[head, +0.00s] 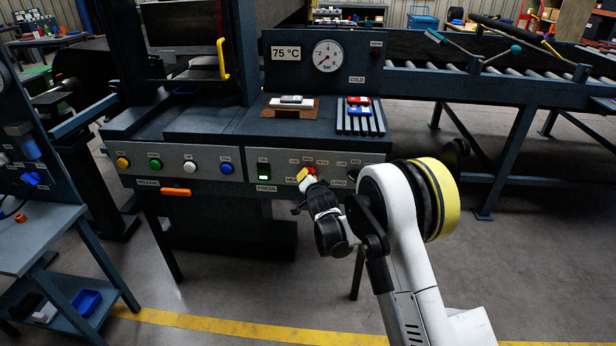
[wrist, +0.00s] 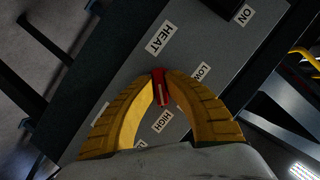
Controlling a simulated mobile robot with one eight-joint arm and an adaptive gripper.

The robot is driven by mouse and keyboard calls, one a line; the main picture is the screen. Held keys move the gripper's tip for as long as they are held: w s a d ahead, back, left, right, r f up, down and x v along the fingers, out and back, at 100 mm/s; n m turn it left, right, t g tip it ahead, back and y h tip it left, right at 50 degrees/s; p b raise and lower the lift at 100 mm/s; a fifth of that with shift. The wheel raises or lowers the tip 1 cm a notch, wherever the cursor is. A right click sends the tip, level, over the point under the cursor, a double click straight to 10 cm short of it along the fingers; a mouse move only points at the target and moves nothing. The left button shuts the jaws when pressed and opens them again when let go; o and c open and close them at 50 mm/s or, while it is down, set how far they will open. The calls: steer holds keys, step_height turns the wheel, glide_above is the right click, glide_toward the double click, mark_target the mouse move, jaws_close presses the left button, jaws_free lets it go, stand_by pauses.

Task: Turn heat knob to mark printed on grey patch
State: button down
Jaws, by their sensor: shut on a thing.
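The heat knob (wrist: 158,76) is red with a pale line on it, and sits on the grey panel below the HEAT label (wrist: 160,37) in the wrist view. My gripper (wrist: 161,84) has its two yellow fingers shut on the knob, one on each side. In the head view my gripper (head: 306,174) is at the panel front, and only a little of the red knob (head: 311,169) shows behind it. LOW (wrist: 203,72) and HIGH (wrist: 163,121) labels lie beside the knob. I cannot make out the printed mark or a separate grey patch.
A lit green press switch (head: 264,171) is left of the knob. Several coloured buttons, such as the blue one (head: 227,168), line the panel further left. Above stand a 75 °C sign (head: 286,53) and a round gauge (head: 327,56). An orange release handle (head: 176,192) sticks out below.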

steer(key=n+h, duration=0.2)
steer(key=n, duration=0.1)
steer(key=shift+a+r+g+p, duration=0.1)
steer(key=shift+a+g+p, duration=0.05)
steer(key=shift+g+p, duration=0.2)
steer(key=shift+n+h, duration=0.9)
steer(key=shift+n, duration=0.4)
steer(key=c, duration=1.4)
jaws_free()
steer(key=shift+c, duration=0.2)
steer(key=v, duration=1.2)
